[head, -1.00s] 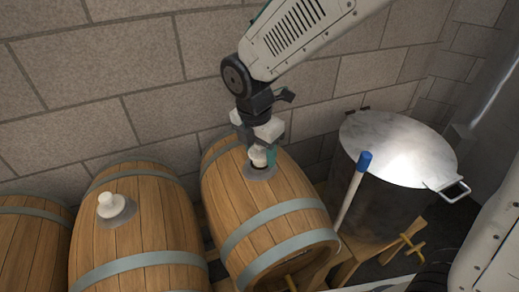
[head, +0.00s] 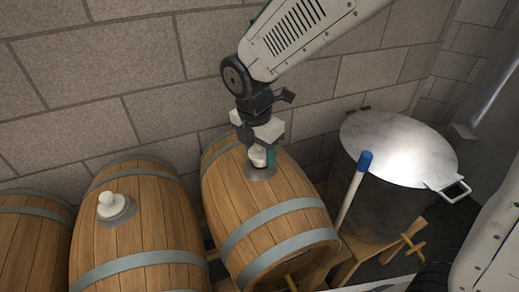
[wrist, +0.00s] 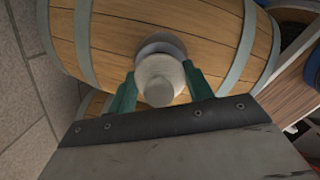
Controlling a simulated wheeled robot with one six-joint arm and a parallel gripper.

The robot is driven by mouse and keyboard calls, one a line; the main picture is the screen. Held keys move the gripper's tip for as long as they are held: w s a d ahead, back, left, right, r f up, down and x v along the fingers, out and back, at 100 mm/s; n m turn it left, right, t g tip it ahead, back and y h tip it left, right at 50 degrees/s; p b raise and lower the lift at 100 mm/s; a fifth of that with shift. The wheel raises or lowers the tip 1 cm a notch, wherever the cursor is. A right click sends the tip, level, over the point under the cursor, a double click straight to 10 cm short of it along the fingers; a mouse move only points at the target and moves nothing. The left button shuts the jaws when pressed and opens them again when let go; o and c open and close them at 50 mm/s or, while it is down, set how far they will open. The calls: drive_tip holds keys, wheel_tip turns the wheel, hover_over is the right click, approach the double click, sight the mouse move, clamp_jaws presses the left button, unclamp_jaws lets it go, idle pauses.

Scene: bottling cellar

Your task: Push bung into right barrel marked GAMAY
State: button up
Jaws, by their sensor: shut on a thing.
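The right barrel (head: 272,205) lies on its side with a round grey bung-hole plate (head: 260,173) on top. No GAMAY marking is readable. My gripper (head: 261,155) is shut on a white bung (head: 258,158) over this plate. In the wrist view, the bung (wrist: 160,80) sits between my two green fingertips, with the grey plate (wrist: 161,42) behind it. The bung's lower end is at or in the hole; its depth is hidden.
A middle barrel (head: 150,225) has its own white bung (head: 111,205) in its top. Another barrel (head: 30,245) is at far left. A lidded metal pot (head: 385,190) and a blue-tipped pole (head: 352,195) stand to the right. A block wall (head: 120,70) is behind.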

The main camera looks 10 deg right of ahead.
drive_tip(key=shift+f, duration=0.5)
